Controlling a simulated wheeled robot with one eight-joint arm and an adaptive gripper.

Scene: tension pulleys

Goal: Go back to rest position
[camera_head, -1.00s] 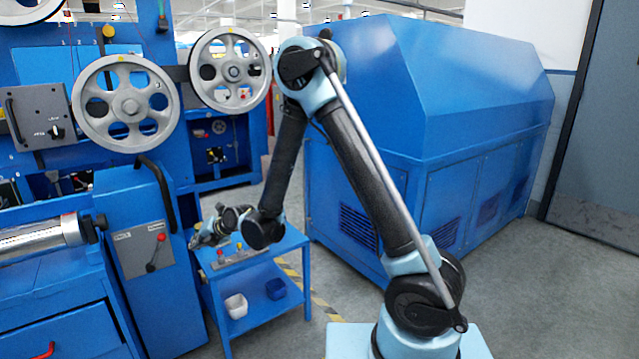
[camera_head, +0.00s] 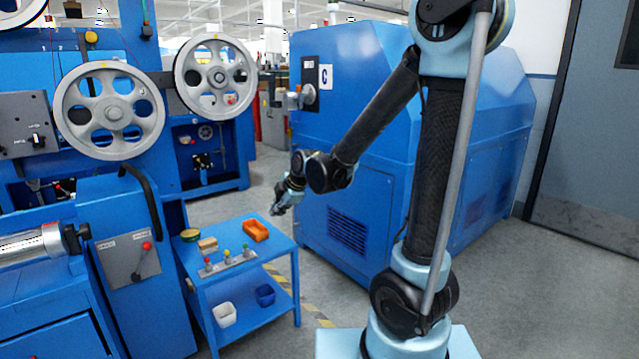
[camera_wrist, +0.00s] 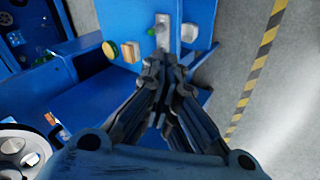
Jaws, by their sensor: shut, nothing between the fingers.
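My gripper (camera_head: 279,207) hangs from the arm to the right of the blue cart, in front of the big blue cabinet. In the head view it is small, apart from the cart and pointing down to the left. In the wrist view my gripper (camera_wrist: 165,62) shows its fingers together with nothing held between them. My arm is bent, with its elbow high at the top of the head view.
The blue cart (camera_head: 222,283) holds an orange tray (camera_head: 255,231), a tan block (camera_head: 208,245), a green-lidded tin (camera_head: 190,235) and a strip with coloured knobs (camera_head: 230,262). Bins sit on its lower shelf. Large pulleys (camera_head: 109,111) stand left; a blue cabinet (camera_head: 345,190) stands behind my arm.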

